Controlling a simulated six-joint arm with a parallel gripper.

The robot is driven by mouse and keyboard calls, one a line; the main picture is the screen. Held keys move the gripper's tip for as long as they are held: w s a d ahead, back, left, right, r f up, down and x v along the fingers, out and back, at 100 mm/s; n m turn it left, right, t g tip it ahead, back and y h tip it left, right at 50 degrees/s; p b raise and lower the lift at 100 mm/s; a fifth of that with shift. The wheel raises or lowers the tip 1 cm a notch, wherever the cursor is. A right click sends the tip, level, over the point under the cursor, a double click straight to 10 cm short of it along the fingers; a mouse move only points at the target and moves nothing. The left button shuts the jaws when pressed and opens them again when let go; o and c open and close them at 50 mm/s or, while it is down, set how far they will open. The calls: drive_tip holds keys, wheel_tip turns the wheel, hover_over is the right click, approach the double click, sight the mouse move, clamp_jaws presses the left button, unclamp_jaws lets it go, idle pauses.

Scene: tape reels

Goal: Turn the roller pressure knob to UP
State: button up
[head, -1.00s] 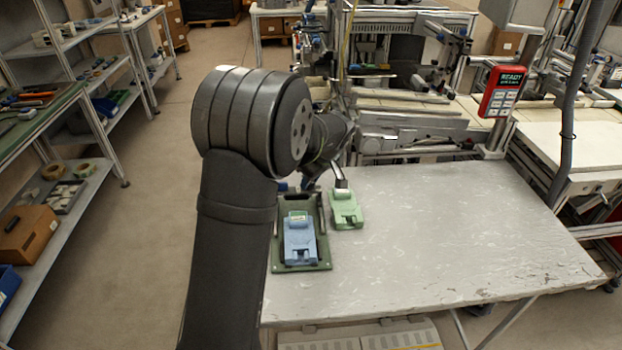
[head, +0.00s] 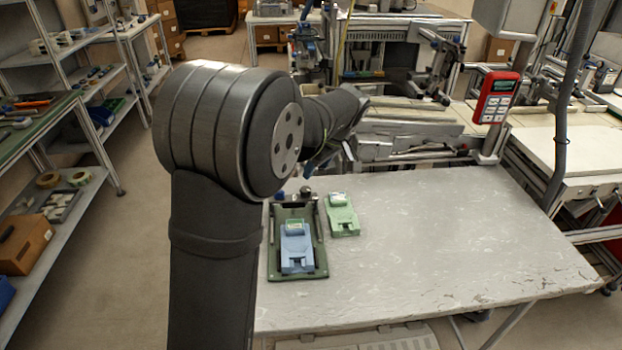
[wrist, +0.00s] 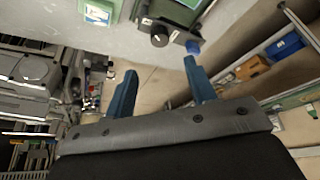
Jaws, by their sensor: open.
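A dark round knob (head: 306,190) stands at the back edge of a green fixture (head: 318,262) on the table. It also shows in the wrist view as a black knob (wrist: 160,40), beside a small blue part (wrist: 193,47). No marking or setting of the knob is readable. A blue tape cassette (head: 297,252) lies in the fixture. My gripper (wrist: 159,66) is open and empty. Its blue fingers are apart, and the black knob appears beyond the gap between them. In the head view my gripper is above and behind the fixture, partly hidden by my arm.
A green cassette (head: 342,216) lies on the table just right of the fixture. The table (head: 450,250) is bare farther right. Machine frames (head: 410,130) line its back edge. A red handset (head: 495,97) is mounted on a post at the back right. Shelves stand at left.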

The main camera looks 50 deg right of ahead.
drive_tip(key=v, duration=0.7)
drive_tip(key=shift+r, duration=0.2)
drive_tip(key=shift+r, duration=0.15)
wheel_tip(320, 180, up, 8)
idle(1.2)
drive_tip(key=shift+s+a, duration=0.1)
drive_tip(key=s+a+r, duration=0.2)
drive_tip(key=s+a, duration=0.2)
drive_tip(key=a, duration=0.5)
drive_tip(key=s+a+r, duration=0.2)
drive_tip(key=s+a, duration=0.2)
drive_tip(key=a, duration=0.6)
drive_tip(key=shift+r, duration=0.35)
idle(1.3)
